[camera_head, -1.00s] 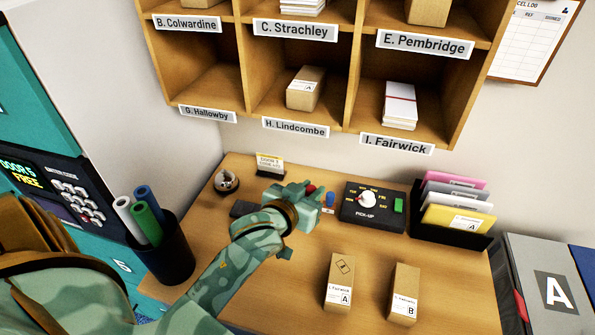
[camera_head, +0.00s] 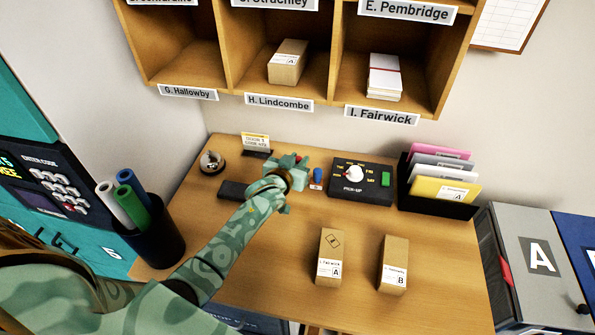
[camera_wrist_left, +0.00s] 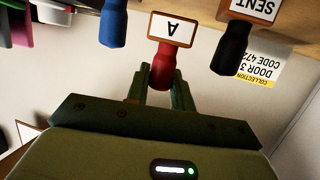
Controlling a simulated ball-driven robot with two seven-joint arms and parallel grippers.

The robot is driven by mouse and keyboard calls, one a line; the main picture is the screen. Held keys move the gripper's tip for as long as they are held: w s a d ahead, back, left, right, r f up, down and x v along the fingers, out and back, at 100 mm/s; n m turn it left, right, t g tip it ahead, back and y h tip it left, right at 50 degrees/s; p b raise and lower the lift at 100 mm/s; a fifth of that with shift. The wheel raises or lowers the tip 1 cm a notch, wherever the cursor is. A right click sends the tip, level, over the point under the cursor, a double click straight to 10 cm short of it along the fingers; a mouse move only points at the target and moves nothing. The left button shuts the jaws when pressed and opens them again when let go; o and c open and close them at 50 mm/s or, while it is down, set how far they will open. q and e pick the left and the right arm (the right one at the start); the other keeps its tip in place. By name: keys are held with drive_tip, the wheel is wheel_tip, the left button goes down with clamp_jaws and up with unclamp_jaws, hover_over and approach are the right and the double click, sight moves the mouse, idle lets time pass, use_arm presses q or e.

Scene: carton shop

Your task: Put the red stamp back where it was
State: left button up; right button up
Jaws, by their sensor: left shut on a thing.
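The red stamp (camera_wrist_left: 163,68) is between the two fingers of my left gripper (camera_wrist_left: 160,93) in the wrist view, which are shut on its handle. The blue stamp (camera_wrist_left: 113,24) and the black stamp (camera_wrist_left: 231,48) stand on either side of the red one. The blue stamp also shows in the head view (camera_head: 317,177). Whether the red stamp's base touches anything is unclear. My right gripper is out of view.
A pick-up dial box (camera_head: 372,181) and a folder rack (camera_head: 408,196) stand to the right. Two cartons, A (camera_head: 331,252) and B (camera_head: 394,262), stand in front. A bell (camera_head: 212,162), a dark pad (camera_head: 233,190) and a pen-cup-like holder of tubes (camera_head: 160,240) are left.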

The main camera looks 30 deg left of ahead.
use_arm(q)
drive_tip(key=shift+f+b, duration=0.35)
drive_tip(key=shift+f, duration=1.15)
drive_tip(key=shift+f, duration=0.2)
drive_tip(key=o, duration=0.8)
drive_tip(key=shift+r, duration=0.3)
drive_tip(key=p+v, duration=0.3)
drive_tip(key=v, duration=0.9)
drive_tip(key=shift+f, duration=0.1)
